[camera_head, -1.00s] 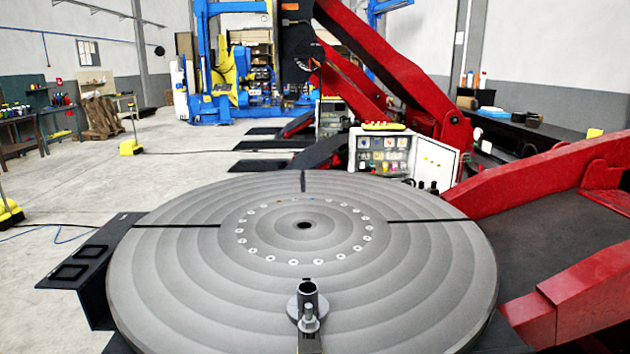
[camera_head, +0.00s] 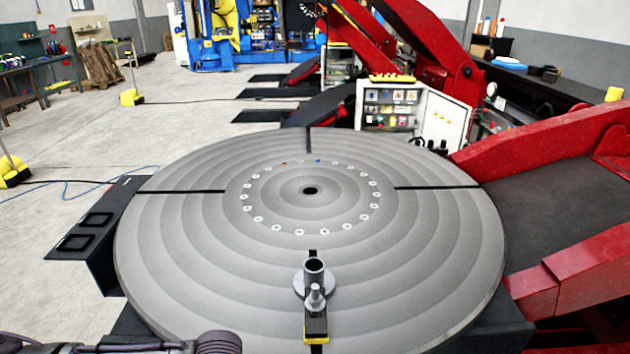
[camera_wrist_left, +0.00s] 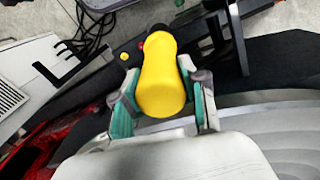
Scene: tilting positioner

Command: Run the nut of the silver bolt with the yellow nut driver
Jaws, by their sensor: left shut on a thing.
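The silver bolt (camera_head: 316,297) stands upright near the front of the round grey turntable (camera_head: 190,250). A grey pipe stub with a flange (camera_head: 314,270) stands just behind it. The nut cannot be made out clearly at this size. The yellow nut driver (camera_wrist_left: 160,85) shows in the left wrist view. My left gripper (camera_wrist_left: 160,75) is shut on its yellow handle, with a teal-padded finger on each side. The driver's far end is dark and mostly hidden behind the handle. My right gripper is in no view.
A black block with yellow edges (camera_head: 316,327) sits in the front slot beside the bolt. A ring of small holes surrounds the turntable's central hole (camera_head: 311,190). Red machine arms (camera_head: 560,150) stand at the right. The turntable's left side is clear.

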